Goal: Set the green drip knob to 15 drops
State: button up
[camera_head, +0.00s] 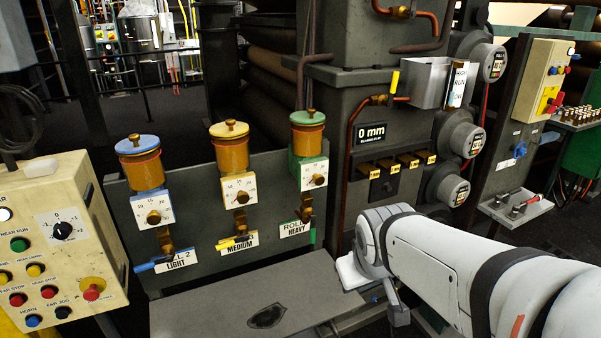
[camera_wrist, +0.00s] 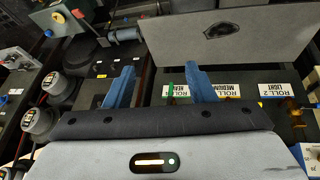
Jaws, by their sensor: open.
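The green-capped oiler (camera_head: 308,135) is the rightmost of three, with an amber glass body above a green-edged white dial plate (camera_head: 311,170). Its small dark brass knob (camera_head: 319,180) is at the lower right of the plate; the setting it points at is too small to read. A ROLL HEAVY label (camera_head: 296,229) is below. My gripper (camera_wrist: 160,75) shows in the wrist view with its two blue fingers apart and nothing between them.
Blue-capped (camera_head: 140,165) and yellow-capped (camera_head: 231,148) oilers stand to the left of the green one. A grey plate (camera_head: 225,305) lies below them. A button panel (camera_head: 55,240) is at far left. Copper pipe (camera_head: 350,150) and the 0 mm block (camera_head: 371,133) stand at right.

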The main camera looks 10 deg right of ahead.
jog(key=w+d+n+t+b, duration=0.3)
jog(key=w+n+t, duration=0.1)
jog(key=w, duration=0.6)
jog(key=n+t+y+b, duration=0.6)
jog(key=n+t+y, duration=0.15)
jog(key=n, duration=0.85)
send_near(321, 181)
jog(key=w+a, duration=0.1)
jog(key=w, duration=0.1)
jog(key=shift+t+h, duration=0.25)
jog(key=shift+h, duration=0.2)
jog(key=x, duration=0.7)
jog(key=shift+a, duration=0.15)
jog(key=shift+s, duration=0.1)
jog(key=c, duration=0.9)
jog(key=shift+c, duration=0.3)
jog(key=shift+m, duration=0.3)
